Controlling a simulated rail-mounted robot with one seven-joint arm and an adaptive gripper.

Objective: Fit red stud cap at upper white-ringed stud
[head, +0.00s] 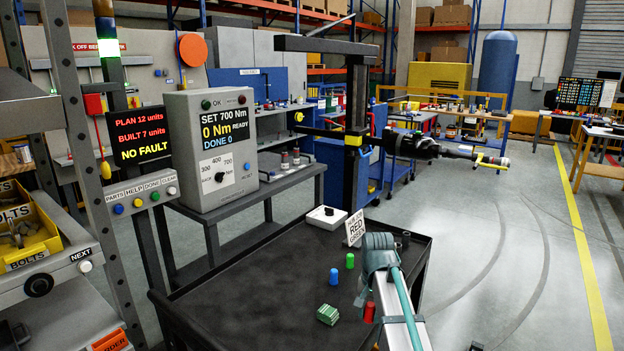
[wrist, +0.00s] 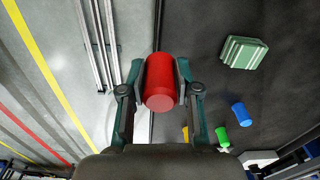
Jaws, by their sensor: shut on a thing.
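The red stud cap (wrist: 160,82) is held between the two fingers of my gripper (wrist: 160,88) in the wrist view. My gripper is shut on its sides. In the head view the red cap (head: 369,313) shows beside my arm, near the right edge of the black table; the fingers are mostly hidden there. In the wrist view the cap is over the table's edge strip, with grey floor to its left. I cannot make out a white-ringed stud in either view.
On the black table (head: 235,310) stand a blue cap (head: 334,276), a green cap (head: 350,260), a green ribbed block (head: 327,314), a white box (head: 326,217) and a RED/GREEN card (head: 355,228). A black tool (head: 430,149) hangs from a boom beyond. Open floor lies right.

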